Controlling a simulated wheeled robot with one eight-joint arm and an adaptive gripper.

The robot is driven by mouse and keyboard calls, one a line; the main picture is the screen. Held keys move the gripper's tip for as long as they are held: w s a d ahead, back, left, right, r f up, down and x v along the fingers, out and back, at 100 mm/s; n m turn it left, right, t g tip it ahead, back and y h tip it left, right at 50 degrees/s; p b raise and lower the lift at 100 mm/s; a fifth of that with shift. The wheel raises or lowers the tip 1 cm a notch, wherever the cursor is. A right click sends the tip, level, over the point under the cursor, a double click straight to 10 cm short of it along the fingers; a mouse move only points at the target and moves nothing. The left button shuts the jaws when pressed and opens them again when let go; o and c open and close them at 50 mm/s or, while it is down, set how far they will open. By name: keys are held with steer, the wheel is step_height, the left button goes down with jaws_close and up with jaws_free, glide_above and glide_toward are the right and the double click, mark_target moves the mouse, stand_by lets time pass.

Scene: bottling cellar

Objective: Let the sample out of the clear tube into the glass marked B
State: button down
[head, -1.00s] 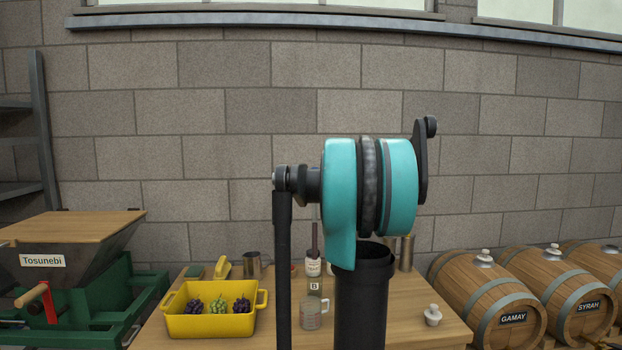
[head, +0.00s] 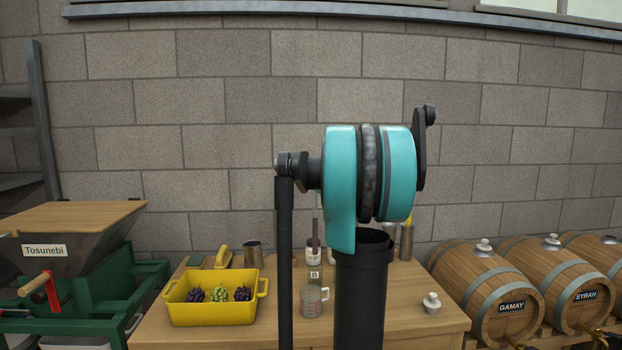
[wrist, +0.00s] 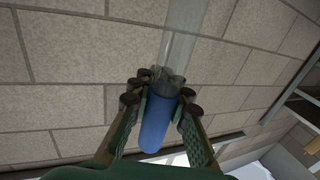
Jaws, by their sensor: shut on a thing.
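In the wrist view my gripper (wrist: 160,90) is shut on a tube with a blue end (wrist: 158,125) and a clear length (wrist: 184,40). The clear length runs up and away from the fingers, with the wall behind it. I cannot tell whether liquid is in it. In the head view a small label B (head: 314,274) shows on the bench, on what looks like a glass partly hidden behind a cup with red marks (head: 312,302). My gripper and the tube do not show in the head view, where my arm fills the middle.
A wooden bench (head: 240,336) carries a yellow crate (head: 212,312) of grapes, a metal cup (head: 253,254), a dark-necked bottle (head: 314,256) and a white stopper (head: 431,303). Barrels (head: 475,290) stand right, a green machine (head: 85,285) left. My arm hides part of the bench.

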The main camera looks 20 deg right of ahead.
steer(key=shift+f, duration=2.65)
steer(key=shift+f, duration=1.95)
stand_by(3.4)
